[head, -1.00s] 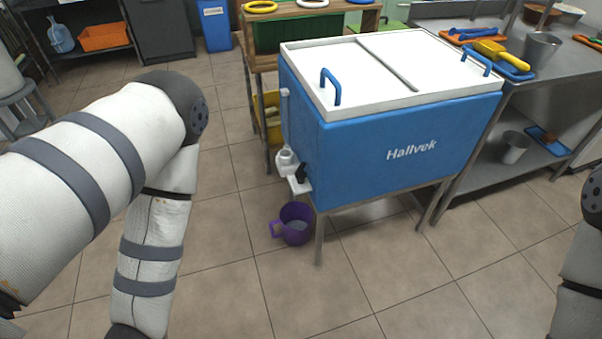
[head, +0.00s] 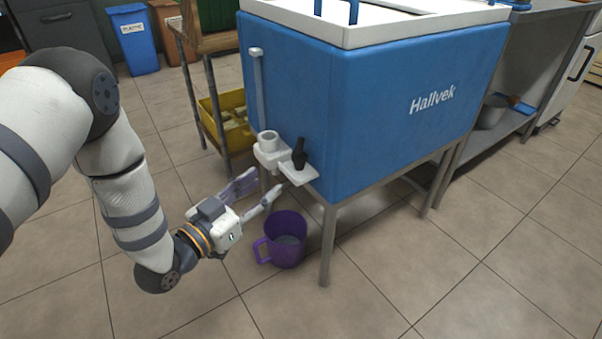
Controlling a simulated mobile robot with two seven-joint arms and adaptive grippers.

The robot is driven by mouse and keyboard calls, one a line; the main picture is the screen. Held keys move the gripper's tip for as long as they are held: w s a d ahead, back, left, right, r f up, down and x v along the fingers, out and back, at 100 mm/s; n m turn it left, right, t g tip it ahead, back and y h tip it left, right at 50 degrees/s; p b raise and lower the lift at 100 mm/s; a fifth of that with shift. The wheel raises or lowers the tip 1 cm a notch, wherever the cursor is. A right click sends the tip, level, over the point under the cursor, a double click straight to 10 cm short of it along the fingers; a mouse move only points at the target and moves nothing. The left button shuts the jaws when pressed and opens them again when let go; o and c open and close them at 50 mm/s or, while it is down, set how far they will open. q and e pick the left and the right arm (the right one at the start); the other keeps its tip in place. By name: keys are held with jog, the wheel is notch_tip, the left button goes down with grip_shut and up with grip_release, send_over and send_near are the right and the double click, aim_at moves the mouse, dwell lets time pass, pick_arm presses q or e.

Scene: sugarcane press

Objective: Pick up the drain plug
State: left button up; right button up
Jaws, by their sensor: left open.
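Whether a fingertip touches the bracket I cannot tell. My right gripper is out of view.
A purple jug (head: 286,240) stands on the floor under the bracket, close below my left gripper. A grey pipe (head: 258,85) runs up the cooler's end. A yellow crate (head: 232,125) is behind on a rack. Floor in front is clear.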

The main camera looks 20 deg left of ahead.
aim_at(296, 153)
pick_arm(q)
jog(key=b+x, duration=0.2)
jog(key=x, duration=0.4)
jog(key=b+x, duration=0.2)
jog(key=x, duration=0.3)
jog(key=shift+w+r, duration=0.2)
jog(key=shift+w, duration=0.25)
jog(key=shift+w+r, duration=0.1)
jog(key=shift+w, duration=0.25)
jog(key=shift+r, duration=0.15)
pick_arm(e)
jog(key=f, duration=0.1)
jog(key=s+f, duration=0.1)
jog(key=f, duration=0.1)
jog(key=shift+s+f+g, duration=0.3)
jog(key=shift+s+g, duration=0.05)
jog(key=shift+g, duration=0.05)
pick_arm(q)
grip_shut()
